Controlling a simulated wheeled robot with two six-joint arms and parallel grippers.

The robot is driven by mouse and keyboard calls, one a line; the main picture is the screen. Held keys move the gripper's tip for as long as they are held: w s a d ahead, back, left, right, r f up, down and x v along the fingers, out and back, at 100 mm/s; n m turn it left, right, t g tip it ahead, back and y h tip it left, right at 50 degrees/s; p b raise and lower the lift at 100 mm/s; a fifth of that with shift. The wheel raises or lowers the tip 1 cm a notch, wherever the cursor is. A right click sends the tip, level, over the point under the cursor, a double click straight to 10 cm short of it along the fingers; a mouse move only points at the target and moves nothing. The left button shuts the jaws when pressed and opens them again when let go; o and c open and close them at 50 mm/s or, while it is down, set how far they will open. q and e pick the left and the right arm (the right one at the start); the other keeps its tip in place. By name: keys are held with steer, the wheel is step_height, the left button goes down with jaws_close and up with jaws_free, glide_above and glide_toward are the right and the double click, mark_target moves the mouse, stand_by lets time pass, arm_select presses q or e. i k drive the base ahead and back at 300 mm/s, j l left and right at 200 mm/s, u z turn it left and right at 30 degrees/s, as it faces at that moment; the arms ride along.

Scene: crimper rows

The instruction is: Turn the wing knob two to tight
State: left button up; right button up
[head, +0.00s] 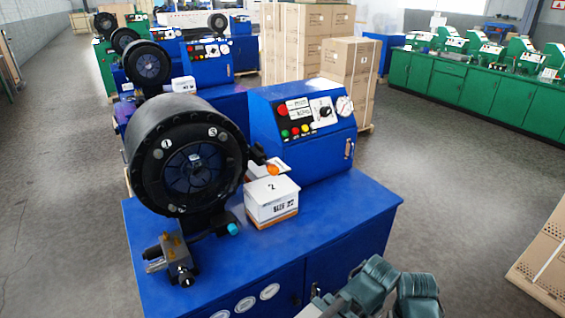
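The nearest blue crimping machine (330,205) has a control panel with a black knob (325,112) on a white plate. The knob's pointer is too small to read exactly. A fitting with a black round end (186,278) sits at the machine's front left. I cannot tell which part is the wing knob two. Part of my grey-green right arm shows at the bottom right, with what looks like its gripper (325,301) at the bottom edge, apart from the panel. Its fingers are too unclear to read. My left gripper is out of view.
A large black crimping head (185,155) stands on the machine's left. A white box marked 2 (271,201) sits on the blue top in front of the panel. More blue machines stand behind. Cartons (348,70) and green cabinets (470,88) stand farther back, with open floor between.

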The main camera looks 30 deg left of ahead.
mark_target(260, 149)
steer(key=k+u, duration=0.1)
steer(key=u, duration=0.95)
